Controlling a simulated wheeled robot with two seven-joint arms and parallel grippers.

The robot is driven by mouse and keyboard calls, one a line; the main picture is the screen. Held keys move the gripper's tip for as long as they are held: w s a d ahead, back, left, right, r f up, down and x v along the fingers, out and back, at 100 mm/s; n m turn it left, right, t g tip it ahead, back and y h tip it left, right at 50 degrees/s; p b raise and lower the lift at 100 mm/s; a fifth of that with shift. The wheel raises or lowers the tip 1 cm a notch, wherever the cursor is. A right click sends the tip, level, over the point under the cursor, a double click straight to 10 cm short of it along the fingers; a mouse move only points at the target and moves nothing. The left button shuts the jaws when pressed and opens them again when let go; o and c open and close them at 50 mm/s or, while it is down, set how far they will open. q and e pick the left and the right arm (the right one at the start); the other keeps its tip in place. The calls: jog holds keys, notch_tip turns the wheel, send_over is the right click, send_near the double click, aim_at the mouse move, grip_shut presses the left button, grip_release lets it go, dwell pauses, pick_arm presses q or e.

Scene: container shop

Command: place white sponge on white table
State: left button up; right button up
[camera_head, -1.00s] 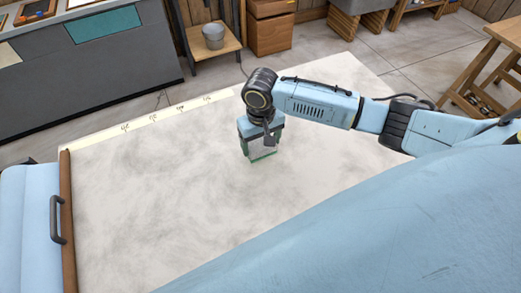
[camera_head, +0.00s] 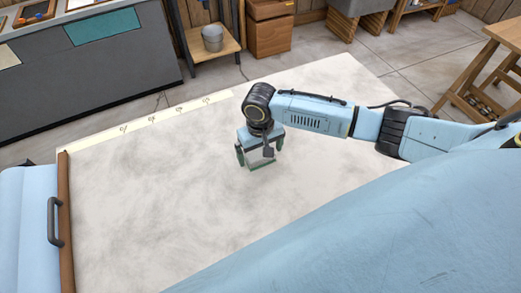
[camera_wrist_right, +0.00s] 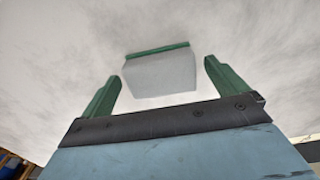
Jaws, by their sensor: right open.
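The white sponge (camera_wrist_right: 160,75), a pale block with a green strip along one edge, rests on the white table (camera_head: 150,210). In the head view the sponge (camera_head: 261,161) shows only partly below my right gripper (camera_head: 260,156), which hides its upper part. In the right wrist view my right gripper (camera_wrist_right: 160,85) is open, with one green finger on each side of the sponge and a visible gap at both sides. My left gripper is not in view.
The table around the sponge is bare, with a marked pale strip (camera_head: 150,122) along its far edge. A brown rail (camera_head: 66,220) runs along its left side. Beyond it stand a grey counter (camera_head: 90,95), a shelf with a bucket (camera_head: 212,38) and a wooden stand (camera_head: 485,75).

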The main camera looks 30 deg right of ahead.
aim_at(260, 153)
notch_tip(260, 153, up, 12)
jog(key=p, duration=0.1)
jog(key=shift+p, duration=0.4)
dwell(0.3)
